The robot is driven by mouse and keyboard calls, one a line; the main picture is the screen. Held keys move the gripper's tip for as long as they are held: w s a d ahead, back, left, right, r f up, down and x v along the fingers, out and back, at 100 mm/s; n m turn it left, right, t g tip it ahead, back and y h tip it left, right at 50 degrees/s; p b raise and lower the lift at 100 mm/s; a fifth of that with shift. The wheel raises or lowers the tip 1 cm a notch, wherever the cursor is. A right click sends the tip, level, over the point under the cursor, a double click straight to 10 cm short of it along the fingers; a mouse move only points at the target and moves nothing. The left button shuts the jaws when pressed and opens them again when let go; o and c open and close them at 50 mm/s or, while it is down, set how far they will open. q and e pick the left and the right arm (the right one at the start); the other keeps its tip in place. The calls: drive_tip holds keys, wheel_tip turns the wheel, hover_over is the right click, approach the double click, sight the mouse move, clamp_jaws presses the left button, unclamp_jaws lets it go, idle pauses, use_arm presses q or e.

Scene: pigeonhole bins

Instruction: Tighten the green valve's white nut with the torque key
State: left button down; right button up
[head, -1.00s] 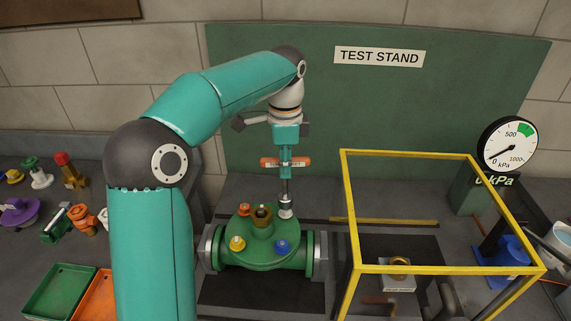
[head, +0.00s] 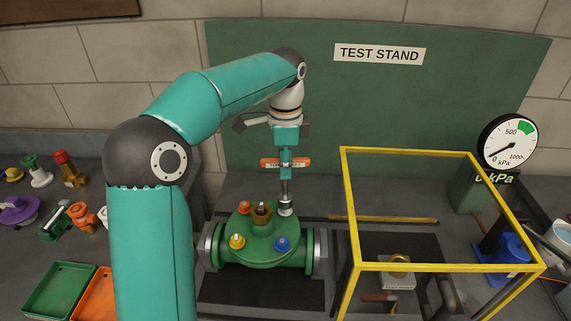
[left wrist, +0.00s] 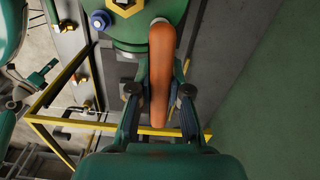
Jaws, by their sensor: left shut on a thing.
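The green valve (head: 262,258) lies on a dark mat below the test stand sign. Its top flange carries a red nut (head: 243,207), a yellow nut (head: 237,242) and a blue nut (head: 281,244) around a brass centre. My left gripper (head: 286,158) is shut on the orange handle of the torque key (head: 297,162). The key stands upright, its socket down at the flange's back right. The white nut cannot be made out apart from the socket there. The handle also shows between the jaws in the left wrist view (left wrist: 161,75). My right gripper is out of view.
A yellow frame (head: 410,268) stands close right of the valve, around a small fitting (head: 398,277). A gauge (head: 507,143) behind it reads about 0 kPa. Green (head: 55,290) and orange trays and loose valve parts lie at left.

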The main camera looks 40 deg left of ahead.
use_arm(q)
drive_tip(key=shift+f+b, duration=0.65)
drive_tip(key=shift+f, duration=0.4)
drive_tip(key=shift+f+b, duration=0.5)
drive_tip(key=shift+f, duration=0.1)
drive_tip(key=shift+r, duration=0.1)
drive_tip(key=shift+s+r+p, duration=0.1)
drive_tip(key=shift+r+p, duration=0.55)
drive_tip(key=shift+p, duration=0.25)
drive_tip(key=shift+r, duration=0.1)
drive_tip(key=shift+p, duration=0.5)
drive_tip(key=shift+f, duration=0.4)
idle(0.6)
drive_tip(key=c, duration=1)
unclamp_jaws()
drive_tip(key=shift+r, duration=0.1)
drive_tip(key=shift+c, duration=0.2)
